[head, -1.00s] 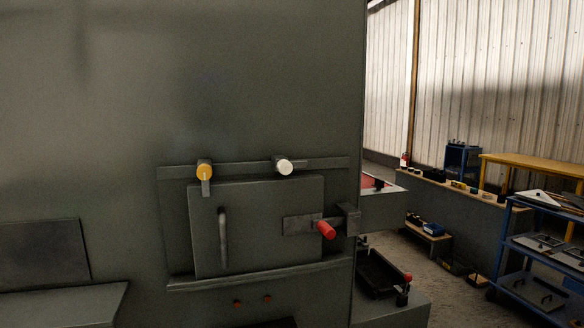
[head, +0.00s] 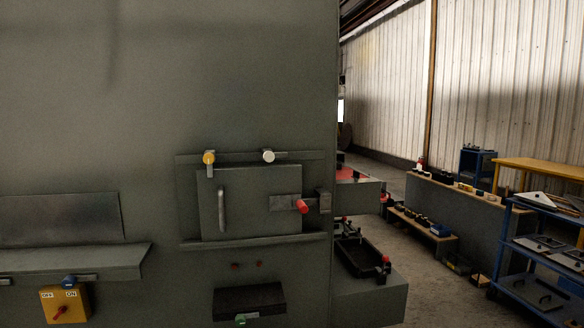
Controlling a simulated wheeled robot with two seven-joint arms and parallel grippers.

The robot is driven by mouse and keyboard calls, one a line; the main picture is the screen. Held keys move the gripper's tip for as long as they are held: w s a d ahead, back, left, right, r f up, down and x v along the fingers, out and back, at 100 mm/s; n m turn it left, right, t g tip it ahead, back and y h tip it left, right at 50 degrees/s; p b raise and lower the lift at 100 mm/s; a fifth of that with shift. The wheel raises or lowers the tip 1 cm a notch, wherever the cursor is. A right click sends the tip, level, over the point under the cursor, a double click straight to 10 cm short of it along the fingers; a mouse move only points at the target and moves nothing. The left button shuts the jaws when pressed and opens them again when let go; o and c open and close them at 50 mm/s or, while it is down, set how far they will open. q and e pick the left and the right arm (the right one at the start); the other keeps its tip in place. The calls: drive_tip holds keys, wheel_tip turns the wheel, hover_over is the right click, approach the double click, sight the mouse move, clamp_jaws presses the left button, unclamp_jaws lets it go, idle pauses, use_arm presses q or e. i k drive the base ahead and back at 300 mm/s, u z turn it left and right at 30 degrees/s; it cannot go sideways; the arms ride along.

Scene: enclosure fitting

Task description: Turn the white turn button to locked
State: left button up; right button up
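The white turn button (head: 268,156) sits on the top rail of a small grey door (head: 257,206) in the enclosure front. Its dark bar lies level, pointing right along the rail. A yellow turn button (head: 208,158) is to its left, with its bar pointing down over the door's top edge. The door looks shut, with a vertical handle (head: 222,210) on its left and a latch with a red knob (head: 302,206) on its right. Neither of my grippers shows in the head view.
A sloped grey ledge (head: 75,262) juts out at the left, above a yellow OFF/ON switch box (head: 65,304). A dark bin (head: 249,300) is below the door. A low grey block with a black tray (head: 360,258) stands at the right. Workbenches and a blue cart (head: 545,245) are farther right.

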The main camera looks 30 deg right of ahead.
sight(269, 157)
drive_tip(key=z, duration=0.25)
drive_tip(key=k, duration=0.3)
drive_tip(key=u, duration=1.25)
drive_tip(key=i, duration=0.85)
drive_tip(key=z, duration=0.7)
drive_tip(key=i, duration=0.9)
drive_tip(key=z, duration=1)
